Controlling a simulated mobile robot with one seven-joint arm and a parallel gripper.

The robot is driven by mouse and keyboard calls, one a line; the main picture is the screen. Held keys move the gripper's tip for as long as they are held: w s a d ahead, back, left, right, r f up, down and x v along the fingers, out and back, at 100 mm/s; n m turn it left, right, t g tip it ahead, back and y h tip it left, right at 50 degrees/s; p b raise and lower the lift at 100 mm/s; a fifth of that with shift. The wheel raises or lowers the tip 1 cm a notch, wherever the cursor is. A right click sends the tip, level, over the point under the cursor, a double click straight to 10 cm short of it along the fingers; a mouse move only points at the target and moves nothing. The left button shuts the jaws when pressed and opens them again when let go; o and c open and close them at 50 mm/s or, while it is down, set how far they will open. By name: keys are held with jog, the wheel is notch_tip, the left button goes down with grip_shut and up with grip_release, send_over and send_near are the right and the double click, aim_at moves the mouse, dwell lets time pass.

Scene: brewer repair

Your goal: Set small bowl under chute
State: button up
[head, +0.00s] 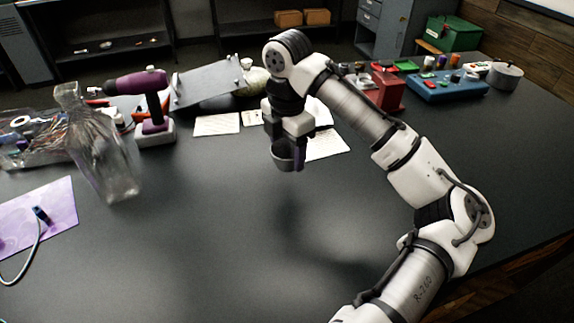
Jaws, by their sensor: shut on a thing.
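My gripper (291,147) hangs down over the middle of the table, toward its back. It is shut on a small grey metal bowl (283,158), which it holds above the table top. The fingers hide part of the bowl's right side, and its inside is hard to see. I cannot clearly make out a chute. A red box-shaped device (388,91) stands at the back right, partly behind my arm.
Paper sheets (217,125) lie behind the gripper. A blue tray (447,88) and a lidded pot (505,75) are at the back right. The table's front middle is clear.

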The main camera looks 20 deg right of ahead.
aim_at(287, 168)
jog(key=shift+f, duration=2.75)
jog(key=shift+f, duration=0.15)
jog(key=o, duration=1)
